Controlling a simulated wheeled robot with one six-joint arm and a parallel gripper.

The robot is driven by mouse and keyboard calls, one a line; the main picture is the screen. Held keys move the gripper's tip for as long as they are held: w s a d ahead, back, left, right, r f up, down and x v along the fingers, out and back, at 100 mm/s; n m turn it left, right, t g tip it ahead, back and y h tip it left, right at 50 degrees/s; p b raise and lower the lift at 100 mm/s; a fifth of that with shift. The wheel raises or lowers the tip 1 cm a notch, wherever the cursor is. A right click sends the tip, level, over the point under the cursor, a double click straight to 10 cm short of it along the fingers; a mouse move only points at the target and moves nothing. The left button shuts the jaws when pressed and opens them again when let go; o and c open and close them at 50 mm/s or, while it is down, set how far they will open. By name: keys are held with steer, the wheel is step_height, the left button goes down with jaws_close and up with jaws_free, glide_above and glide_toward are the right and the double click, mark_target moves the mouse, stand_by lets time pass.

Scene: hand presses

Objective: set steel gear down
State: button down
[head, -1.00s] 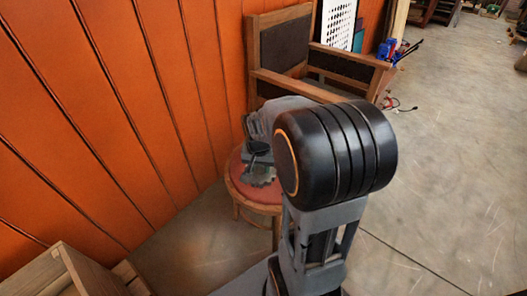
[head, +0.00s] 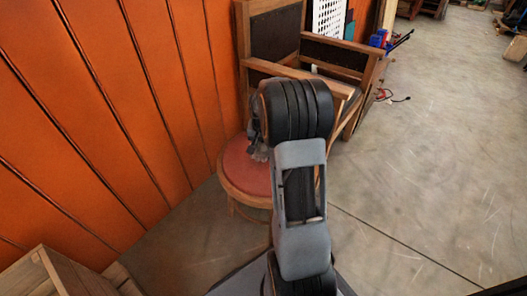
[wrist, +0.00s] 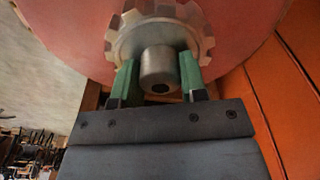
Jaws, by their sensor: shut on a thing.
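The steel gear (wrist: 185,27) is a toothed grey wheel with a round hub, seen close up in the wrist view. My gripper (wrist: 160,72) is shut on its hub, with one green finger on each side. The stool's round red seat (wrist: 75,40) lies behind the gear in the wrist view. In the head view the red seat (head: 245,178) is partly covered by my arm, and the gear is mostly hidden. I cannot tell whether the gear touches the seat.
A wooden armchair (head: 345,60) with dark panels stands just behind the stool. An orange panelled wall (head: 120,110) runs close along the left. A wooden crate-like piece (head: 50,275) is at the lower left. Open concrete floor (head: 430,170) lies to the right.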

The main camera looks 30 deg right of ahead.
mark_target(263, 150)
steer(key=shift+w+d+f, duration=0.2)
steer(key=shift+w+d+f+b, duration=0.15)
steer(key=shift+f+b, duration=0.7)
steer(key=shift+f, duration=0.85)
steer(key=shift+f, duration=0.2)
steer(key=c, duration=0.7)
jaws_free()
steer(key=shift+o, duration=0.2)
steer(key=r+p, duration=0.1)
steer(key=r, duration=0.3)
steer(key=r+p, duration=0.2)
steer(key=r, duration=0.1)
steer(key=s+a+r+p, duration=0.1)
steer(key=r, duration=0.3)
steer(key=shift+r, duration=0.3)
steer(key=s+a+r+n+t, duration=0.1)
steer(key=s+a+n, duration=0.3)
steer(key=s+a, duration=0.4)
steer(key=s+a+r+n+y, duration=0.1)
steer(key=s+a+r+n, duration=0.2)
steer(key=s+a, duration=0.6)
steer(key=shift+a+r+n+t+p, duration=0.2)
steer(key=shift+a+n+t+p, duration=0.15)
steer(key=shift+a+n, duration=0.65)
